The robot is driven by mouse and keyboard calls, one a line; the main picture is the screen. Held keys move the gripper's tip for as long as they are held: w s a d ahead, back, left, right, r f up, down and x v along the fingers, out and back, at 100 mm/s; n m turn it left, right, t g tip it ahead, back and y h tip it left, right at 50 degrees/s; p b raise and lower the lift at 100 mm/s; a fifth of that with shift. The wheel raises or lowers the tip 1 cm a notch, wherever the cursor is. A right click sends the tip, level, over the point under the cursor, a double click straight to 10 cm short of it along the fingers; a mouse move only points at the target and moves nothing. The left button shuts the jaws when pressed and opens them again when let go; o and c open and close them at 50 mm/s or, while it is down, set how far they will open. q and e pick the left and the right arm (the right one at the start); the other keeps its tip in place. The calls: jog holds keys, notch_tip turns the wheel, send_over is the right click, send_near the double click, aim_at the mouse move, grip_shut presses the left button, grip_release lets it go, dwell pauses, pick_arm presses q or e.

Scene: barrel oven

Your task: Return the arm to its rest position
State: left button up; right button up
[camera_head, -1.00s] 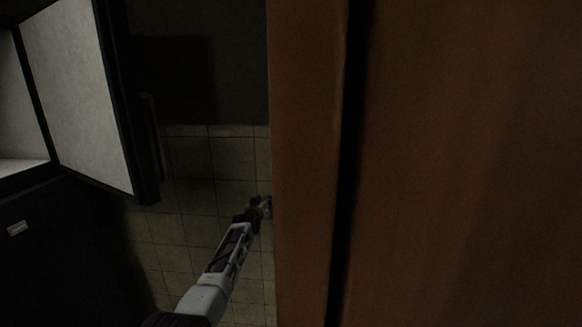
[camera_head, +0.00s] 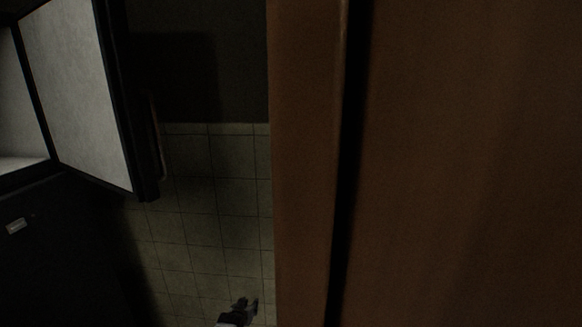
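My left gripper (camera_head: 247,305) shows small and dark at the bottom of the head view, over the tiled floor and left of the brown panel. Its two fingertips stand apart with a gap between them, and nothing shows between them. The rest of the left arm is below the picture edge, apart from a small pale part. My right gripper is not in view.
A large brown panel (camera_head: 305,160) fills the right side, close to the camera, with a dark vertical gap. At the left, a pale-faced door (camera_head: 78,90) stands open from a dark cabinet (camera_head: 60,250). Tiled floor (camera_head: 215,220) lies free between them.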

pick_arm(q)
jog(key=s+a+f+g, duration=0.2)
jog(key=s+a+f, duration=0.1)
jog(key=s+f, duration=1.15)
jog(key=s+a+f+g, duration=0.3)
jog(key=s+f, duration=0.9)
jog(key=s, duration=0.5)
jog(key=s+a+f+g, duration=0.1)
jog(key=s+f, duration=0.2)
jog(key=s, duration=0.9)
jog(key=s+a+f+g+b, duration=0.1)
jog(key=s+f+g, duration=0.1)
jog(key=s, duration=1.1)
jog(key=s+a+f+m+g+y, duration=0.1)
jog(key=s+f, duration=0.3)
jog(key=s, duration=0.9)
jog(key=shift+f+g+b, duration=0.3)
jog(key=shift+f, duration=0.1)
jog(key=shift+s+a+f, duration=0.1)
